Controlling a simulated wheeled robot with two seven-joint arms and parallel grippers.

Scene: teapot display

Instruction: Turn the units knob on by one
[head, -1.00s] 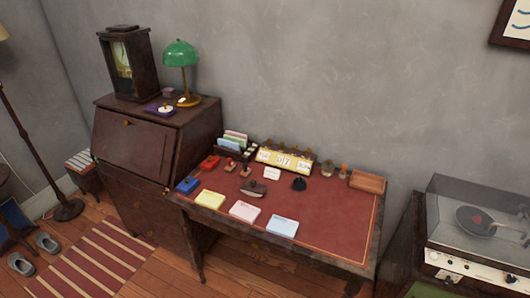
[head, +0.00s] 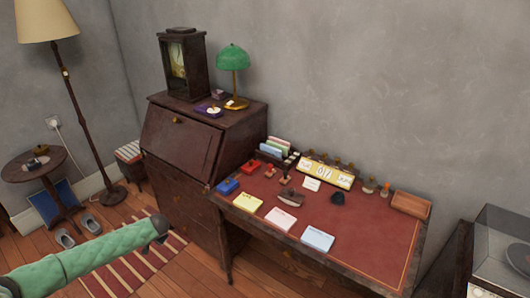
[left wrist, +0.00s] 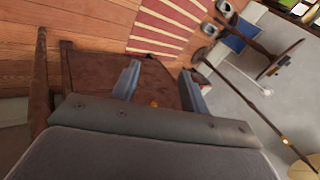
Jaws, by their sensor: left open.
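A yellow calendar block (head: 326,173) with white number cards stands at the back of the red-topped desk (head: 350,215) in the head view. Several small dark knobs (head: 337,163) stick up along its top edge. The middle cards seem to read 07; which knob is the units knob is too small to tell. My left arm in a green sleeve comes in from the left, well short of the calendar. My left gripper (left wrist: 160,70) shows in the left wrist view, open and empty, with the brown bureau beyond its fingers. My right gripper is not in view.
The tall bureau (head: 178,150) stands left of the desk with a green lamp (head: 233,58) on it. Paper pads (head: 281,220), stamps and small bottles lie on the desk. A floor lamp (head: 80,95) and side table (head: 35,165) stand at the left.

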